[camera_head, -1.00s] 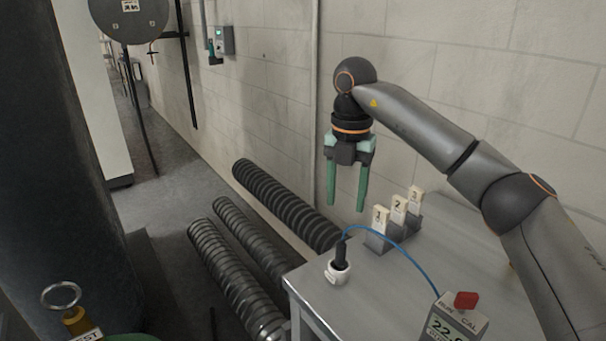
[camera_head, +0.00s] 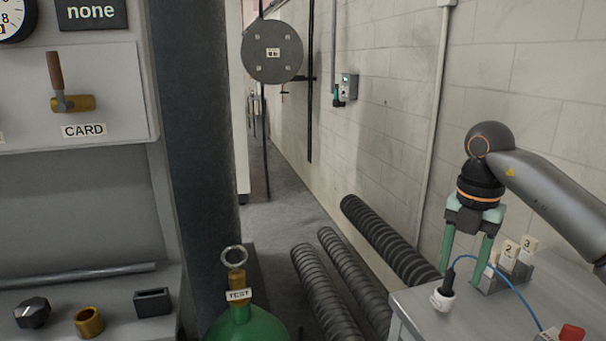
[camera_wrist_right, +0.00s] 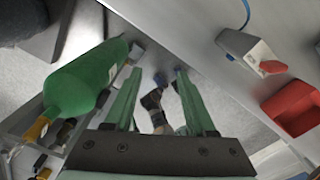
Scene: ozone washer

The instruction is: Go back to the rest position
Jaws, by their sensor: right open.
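My right gripper (camera_head: 463,268) is open and empty at the right of the head view. Its two green fingers point down in front of the wall, near a white cup with a dark probe (camera_head: 447,284) on the grey table (camera_head: 420,315). The right finger overlaps the rack of numbered tags (camera_head: 513,262) in the picture; I cannot tell the depth gap. In the right wrist view the fingers (camera_wrist_right: 157,74) are apart with nothing gripped between them. My left gripper is not in view.
A green bottle (camera_head: 246,325) labelled TEST stands low in the middle. A grey panel with a CARD valve (camera_head: 75,101) is at the left. Ribbed hoses (camera_head: 380,232) lie on the floor beside the table. A meter's red knob (camera_head: 571,333) shows at the lower right.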

